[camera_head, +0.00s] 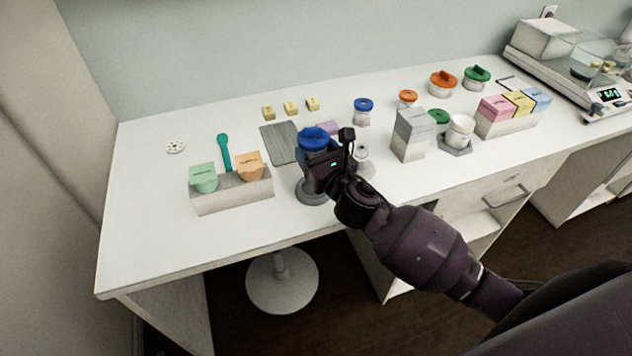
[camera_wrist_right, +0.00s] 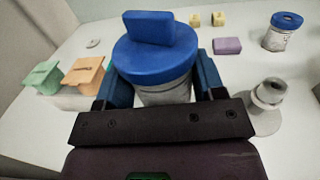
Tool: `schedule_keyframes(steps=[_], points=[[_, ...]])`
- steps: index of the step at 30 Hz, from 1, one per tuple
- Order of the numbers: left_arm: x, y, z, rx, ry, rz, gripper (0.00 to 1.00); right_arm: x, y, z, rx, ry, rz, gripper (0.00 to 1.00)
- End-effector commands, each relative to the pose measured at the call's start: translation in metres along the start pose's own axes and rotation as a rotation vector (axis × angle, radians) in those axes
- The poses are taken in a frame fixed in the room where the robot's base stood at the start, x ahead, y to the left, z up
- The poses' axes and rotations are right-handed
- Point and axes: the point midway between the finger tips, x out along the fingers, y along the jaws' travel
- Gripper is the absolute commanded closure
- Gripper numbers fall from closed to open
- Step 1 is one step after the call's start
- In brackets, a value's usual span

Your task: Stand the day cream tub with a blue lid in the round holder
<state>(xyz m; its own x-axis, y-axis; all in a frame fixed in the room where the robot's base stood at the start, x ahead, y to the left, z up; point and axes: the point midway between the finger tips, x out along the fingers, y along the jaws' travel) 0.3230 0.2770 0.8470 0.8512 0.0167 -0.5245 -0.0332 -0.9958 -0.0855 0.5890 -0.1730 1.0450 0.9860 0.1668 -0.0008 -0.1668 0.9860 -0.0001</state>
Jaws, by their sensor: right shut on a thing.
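The day cream tub with its blue lid (camera_head: 314,138) is upright in my right gripper (camera_head: 322,160). In the right wrist view the blue lid (camera_wrist_right: 155,48) has a raised bar on top, and the pale tub body (camera_wrist_right: 165,94) sits between the two fingers of my gripper (camera_wrist_right: 160,92). A grey round base, which looks like the round holder (camera_head: 312,194), shows directly below the gripper in the head view. My gripper hides its upper part, so I cannot tell whether the tub touches it. My left gripper is not in view.
A smaller blue-lidded jar (camera_head: 363,112) stands behind. A pale piece on a round foot (camera_head: 364,164) is close on the right. A block with green and orange cartons (camera_head: 232,194) is left. A grey box (camera_head: 410,136) stands further right. The front-left table is clear.

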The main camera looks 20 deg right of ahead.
Motion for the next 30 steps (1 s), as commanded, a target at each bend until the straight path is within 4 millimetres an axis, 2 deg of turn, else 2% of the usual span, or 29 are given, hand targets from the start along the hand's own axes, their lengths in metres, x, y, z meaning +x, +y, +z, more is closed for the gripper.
schedule_keyframes(steps=[1,3,6,11,18,22,30], points=[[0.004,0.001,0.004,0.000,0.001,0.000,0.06,0.000,0.001,-0.015,0.005,0.003,-0.002,1.00],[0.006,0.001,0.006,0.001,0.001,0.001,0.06,0.000,0.000,-0.026,0.005,0.001,-0.002,1.00],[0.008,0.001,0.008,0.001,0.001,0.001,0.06,0.000,0.000,-0.038,0.003,0.001,0.000,1.00],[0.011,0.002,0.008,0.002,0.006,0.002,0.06,0.000,0.000,-0.046,0.002,-0.001,-0.001,1.00],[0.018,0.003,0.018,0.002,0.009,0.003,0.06,0.000,0.001,-0.080,0.004,0.002,-0.001,1.00],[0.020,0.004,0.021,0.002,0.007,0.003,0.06,0.000,0.000,-0.087,0.002,0.001,0.000,1.00],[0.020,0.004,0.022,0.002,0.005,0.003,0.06,0.000,0.000,-0.087,0.000,-0.001,0.000,1.00]])
